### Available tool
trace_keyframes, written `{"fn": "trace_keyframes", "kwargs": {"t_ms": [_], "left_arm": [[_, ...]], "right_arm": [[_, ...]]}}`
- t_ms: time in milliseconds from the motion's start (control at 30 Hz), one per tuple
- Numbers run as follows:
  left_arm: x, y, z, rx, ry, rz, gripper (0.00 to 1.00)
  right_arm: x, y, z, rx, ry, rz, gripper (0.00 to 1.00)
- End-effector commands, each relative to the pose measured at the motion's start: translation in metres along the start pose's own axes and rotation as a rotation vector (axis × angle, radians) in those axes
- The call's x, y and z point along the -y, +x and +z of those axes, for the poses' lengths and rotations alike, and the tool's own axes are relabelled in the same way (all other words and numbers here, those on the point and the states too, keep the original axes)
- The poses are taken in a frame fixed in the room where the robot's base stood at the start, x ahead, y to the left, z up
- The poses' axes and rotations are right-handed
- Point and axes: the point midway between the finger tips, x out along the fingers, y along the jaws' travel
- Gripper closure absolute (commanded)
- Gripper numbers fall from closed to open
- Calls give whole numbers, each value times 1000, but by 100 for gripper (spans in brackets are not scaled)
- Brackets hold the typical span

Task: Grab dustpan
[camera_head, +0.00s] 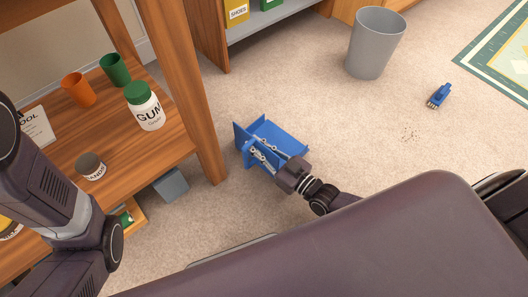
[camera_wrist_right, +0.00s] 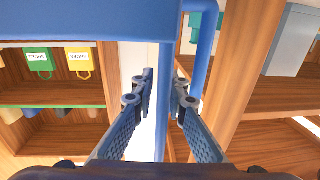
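The blue dustpan (camera_head: 283,133) is on the carpet beside the wooden table leg in the head view. My right gripper (camera_head: 262,148) reaches down at it, with its fingers over the dustpan's near part. In the right wrist view the right gripper's fingers (camera_wrist_right: 164,82) are apart, with a narrow upright blue bar of the dustpan (camera_wrist_right: 169,57) between them. A gap shows between the left finger and the bar; contact on the right side is unclear. My left arm is at the left edge of the head view, and its gripper is out of frame.
A wooden table (camera_head: 128,150) at left holds cups, a gum jar (camera_head: 147,108) and a small jar. A grey bin (camera_head: 375,43) stands at the back. A small blue brush (camera_head: 439,95) and dark crumbs (camera_head: 409,134) lie on open carpet at right.

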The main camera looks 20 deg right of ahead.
Motion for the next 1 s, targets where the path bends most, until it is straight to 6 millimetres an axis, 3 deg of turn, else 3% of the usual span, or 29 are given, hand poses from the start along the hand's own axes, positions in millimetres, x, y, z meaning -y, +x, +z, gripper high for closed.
{"fn": "trace_keyframes", "kwargs": {"t_ms": [267,400,1000], "left_arm": [[-1,-2,-1,-1,0,1,60],[-1,-2,-1,0,0,1,60],[0,-1,0,1,0,0,60]], "right_arm": [[0,4,0,1,0,0,87],[0,4,0,1,0,0,100],[0,4,-2,-1,-1,0,100]]}}
